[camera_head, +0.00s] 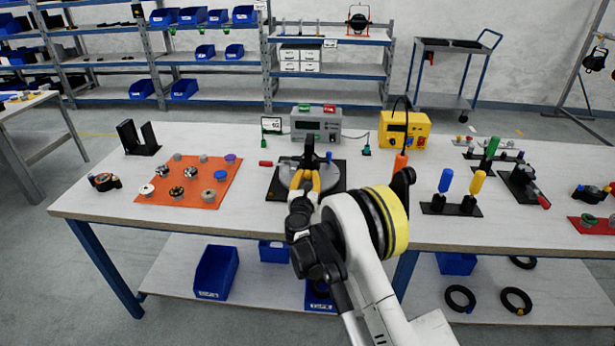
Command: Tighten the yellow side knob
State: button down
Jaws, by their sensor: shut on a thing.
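A round silver-grey lamp part (285,178) lies on a black mat (277,192) in the middle of the table. A small blue knob (329,157) stands at its far right side. My gripper (308,164) reaches over the lamp part from the front, its black and orange-yellow fingers pointing away from me. Its fingers are shut at a small thing at the lamp part, which I take to be the yellow side knob. The fingers cover it, so its colour and angle cannot be made out. My wrist hides the front of the lamp part.
An orange mat (150,213) with several round parts lies left. A grey instrument (316,124) and a yellow box (404,130) stand behind. Blue and yellow handled drivers (445,181) stand in a black holder at right.

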jog(key=c, duration=1.1)
grip_release()
jog(key=shift+s, duration=0.1)
jog(key=s, duration=1.1)
jog(key=shift+s+a, duration=0.25)
jog(key=shift+s, duration=0.15)
